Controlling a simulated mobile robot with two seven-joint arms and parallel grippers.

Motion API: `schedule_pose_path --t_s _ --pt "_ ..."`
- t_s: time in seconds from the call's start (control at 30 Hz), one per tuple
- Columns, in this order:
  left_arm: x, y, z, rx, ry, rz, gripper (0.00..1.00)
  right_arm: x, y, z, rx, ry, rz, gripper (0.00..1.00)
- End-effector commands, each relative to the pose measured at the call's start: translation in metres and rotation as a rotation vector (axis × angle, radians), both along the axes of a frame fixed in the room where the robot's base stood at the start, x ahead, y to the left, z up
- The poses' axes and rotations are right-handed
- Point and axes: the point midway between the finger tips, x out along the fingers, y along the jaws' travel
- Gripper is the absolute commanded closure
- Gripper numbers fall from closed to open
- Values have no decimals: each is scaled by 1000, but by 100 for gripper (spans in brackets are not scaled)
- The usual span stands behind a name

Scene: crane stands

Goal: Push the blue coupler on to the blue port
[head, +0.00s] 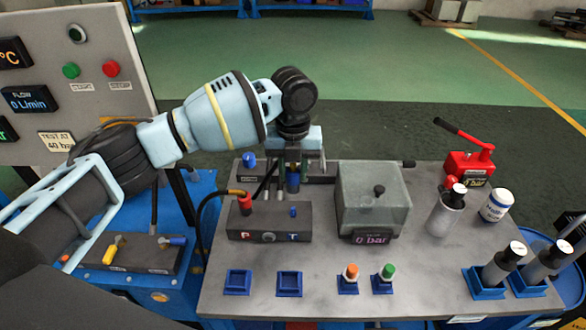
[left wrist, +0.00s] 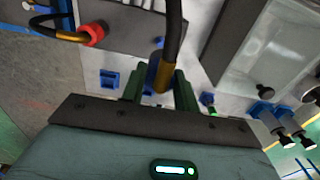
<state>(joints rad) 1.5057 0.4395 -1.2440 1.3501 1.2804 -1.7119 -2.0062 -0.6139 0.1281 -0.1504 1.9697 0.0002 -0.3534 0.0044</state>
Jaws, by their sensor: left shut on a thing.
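My left gripper (head: 292,174) is shut on the blue coupler (head: 293,183), which hangs upright above the bench behind the port block. In the left wrist view the blue coupler (left wrist: 152,76) sits between the green fingers, with a brass-ended black hose (left wrist: 163,78) rising from it. The blue port (head: 293,212) is a small blue stub on the right part of the dark port block (head: 269,222). The coupler appears above and apart from it; the exact gap is hard to tell. A red coupler (head: 245,203) sits on the block's left port. My right gripper is not in view.
A clear-walled tank (head: 373,200) stands close right of the port block. A dark block with a blue fitting (head: 249,160) is behind. Blue square holders (head: 238,283) and two capped bottles (head: 350,277) stand in front. A red hand pump (head: 470,165) is at the right.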

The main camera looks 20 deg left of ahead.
Motion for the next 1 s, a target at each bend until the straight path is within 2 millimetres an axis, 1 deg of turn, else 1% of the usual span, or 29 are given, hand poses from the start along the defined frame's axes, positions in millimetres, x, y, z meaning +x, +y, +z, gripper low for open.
schedule_pose_path --t_s 0.5,0.67,1.0 --pt "1 0 1 0 -2 -7 95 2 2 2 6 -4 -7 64" --pt "1 0 -9 0 1 -7 95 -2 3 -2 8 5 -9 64" --pt "0 0 -38 0 3 -6 95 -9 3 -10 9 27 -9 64"
